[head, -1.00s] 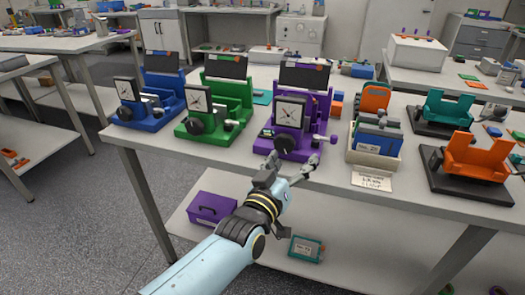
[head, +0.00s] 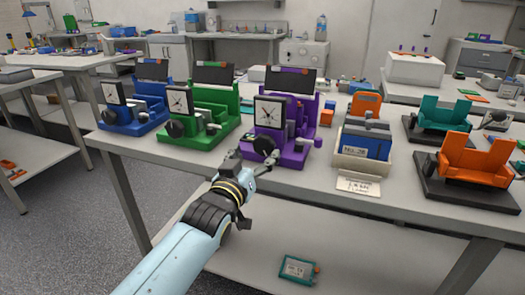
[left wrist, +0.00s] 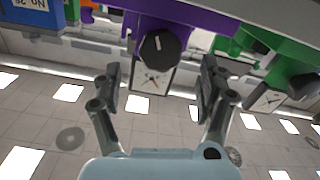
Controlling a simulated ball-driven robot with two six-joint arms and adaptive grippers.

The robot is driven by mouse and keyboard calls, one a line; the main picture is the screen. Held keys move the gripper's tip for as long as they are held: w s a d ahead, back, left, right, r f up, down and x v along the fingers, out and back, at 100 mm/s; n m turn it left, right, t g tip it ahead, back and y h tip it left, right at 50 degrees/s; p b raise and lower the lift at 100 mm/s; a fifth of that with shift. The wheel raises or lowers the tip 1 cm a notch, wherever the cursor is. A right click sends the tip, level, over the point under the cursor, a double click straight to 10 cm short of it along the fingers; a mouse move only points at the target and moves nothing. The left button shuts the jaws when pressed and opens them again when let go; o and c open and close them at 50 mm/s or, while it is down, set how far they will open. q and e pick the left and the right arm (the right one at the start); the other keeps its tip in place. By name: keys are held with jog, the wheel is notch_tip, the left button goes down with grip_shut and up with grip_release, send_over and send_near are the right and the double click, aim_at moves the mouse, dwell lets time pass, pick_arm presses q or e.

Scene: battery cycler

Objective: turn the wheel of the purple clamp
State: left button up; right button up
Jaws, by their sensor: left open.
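The purple clamp (head: 296,150) stands on the bench near its front edge, with a square white dial (head: 269,111) on its front. Its black round wheel (head: 263,146) sits low on the front below the dial. In the left wrist view the wheel (left wrist: 160,50) shows upside down with a white mark, in front of the dial (left wrist: 150,79). My left gripper (head: 253,161) is open and empty just in front of the wheel. In the left wrist view its two fingers (left wrist: 160,80) are apart, one to each side of the wheel; I see no contact. My right gripper is out of view.
A green clamp (head: 205,133) and a blue clamp (head: 130,127) stand to the left. A bin with a blue block (head: 364,145) and its label card (head: 358,184) are to the right, then teal (head: 443,118) and orange (head: 478,158) holders. A lower shelf runs beneath.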

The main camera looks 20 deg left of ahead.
aim_at(262, 147)
pick_arm(q)
jog(key=w+b, duration=0.1)
jog(key=w, duration=0.3)
jog(key=shift+w+f+b, duration=0.2)
jog(key=shift+w+b, duration=0.1)
jog(key=shift+b, duration=0.1)
jog(key=shift+w+d+r, duration=0.1)
jog(key=shift+w, duration=0.5)
jog(key=c, duration=1.2)
